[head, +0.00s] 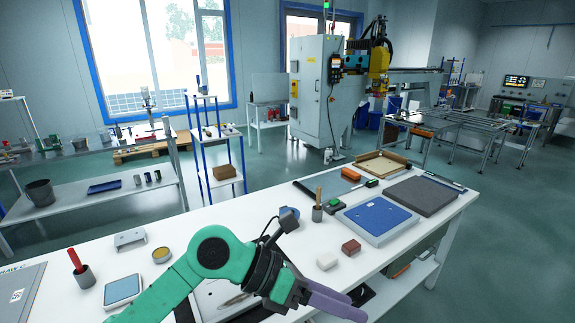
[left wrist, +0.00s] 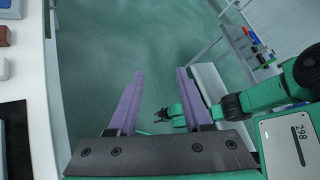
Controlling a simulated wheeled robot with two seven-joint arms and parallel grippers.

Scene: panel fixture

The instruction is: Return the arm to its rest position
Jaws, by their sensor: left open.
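My left arm reaches in from the lower left in the head view, across the front of the white table (head: 90,258). My left gripper (head: 338,303) has purple fingers and hangs at the table's front edge, pointing right. In the left wrist view the two purple fingers (left wrist: 160,78) stand apart with nothing between them, over the green floor. A second green and black arm, which seems to be mine, shows at the right of that view; its small far end (left wrist: 170,114) is too small to read. A pale panel fixture (head: 212,298) is partly hidden behind my left arm.
A blue-topped plate (head: 377,217), a dark grey foam block (head: 422,196), a white block (head: 327,261) and a red-brown block (head: 351,247) lie on the table's right half. A cup (head: 317,213) holds sticks. A red-handled tool stands in a holder (head: 84,277) at left.

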